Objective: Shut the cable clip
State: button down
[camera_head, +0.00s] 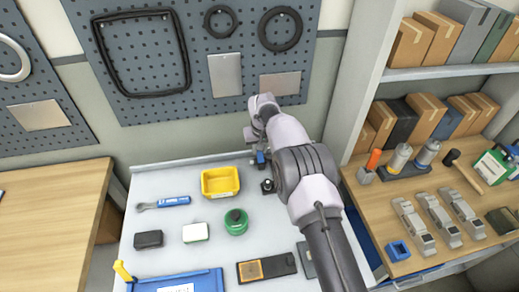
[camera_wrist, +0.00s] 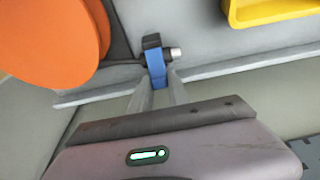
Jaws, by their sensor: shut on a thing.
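My gripper (camera_wrist: 157,84) points down toward the grey worktop in the wrist view, with its two fingers on either side of a small blue and black piece (camera_wrist: 156,64). This piece looks like the cable clip. The fingers are closed on its blue part, and a short silver pin sticks out to its right. A dark strip runs beside it at the left. In the head view my gripper (camera_head: 260,150) is at the back right of the worktop, largely hidden by my arm. Whether the clip is latched cannot be made out.
A large orange round thing (camera_wrist: 45,35) is close to my gripper in the wrist view. A yellow bin (camera_head: 220,182), a green round container (camera_head: 236,222) and a blue-handled tool (camera_head: 172,201) are left on the worktop (camera_head: 150,178). A shelf unit (camera_head: 362,75) stands at the right.

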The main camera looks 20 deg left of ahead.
jog(key=shift+s+d+r+t+p, duration=0.1)
jog(key=shift+s+r+t+p, duration=0.05)
jog(key=shift+r+t+p, duration=0.15)
jog(key=shift+s+t+y, duration=0.1)
jog(key=shift+t+y, duration=0.2)
jog(key=shift+t, duration=0.1)
jog(key=shift+f, duration=0.1)
jog(key=c, duration=1.2)
grip_release()
jog(key=shift+d, duration=0.1)
jog(key=shift+c, duration=0.2)
jog(key=p+v, duration=0.2)
jog(key=v, duration=1.5)
jog(key=shift+s+r+p, duration=0.2)
jog(key=shift+r+p, duration=0.05)
jog(key=shift+p, duration=0.05)
